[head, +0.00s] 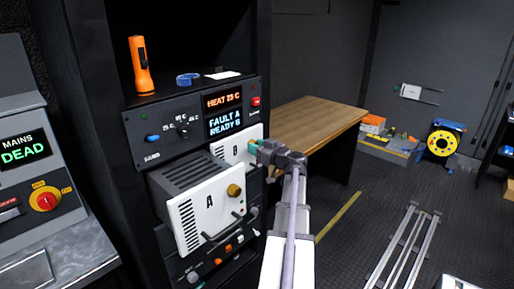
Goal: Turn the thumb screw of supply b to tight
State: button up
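Supply B (229,151) is the white-fronted unit marked "B", set back in the rack behind and to the right of supply A. Supply A (192,213) sticks out of the rack, with a brass thumb screw (234,190) at its upper right. My gripper (253,147) is at the right part of supply B's front, its teal fingertips at or very near the panel. I do not see the thumb screw of supply B; the gripper may cover it. I cannot tell whether the fingers are shut on anything.
The status panel (222,113) above reads "HEAT 23 C", "FAULT A", "READY B". An orange flashlight (141,66) and blue tape (188,79) rest on top. Supply A projects left of my gripper. A wooden table (312,118) stands behind my arm. The mains box (25,152) reads "DEAD".

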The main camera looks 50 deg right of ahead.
jog(key=c, duration=0.4)
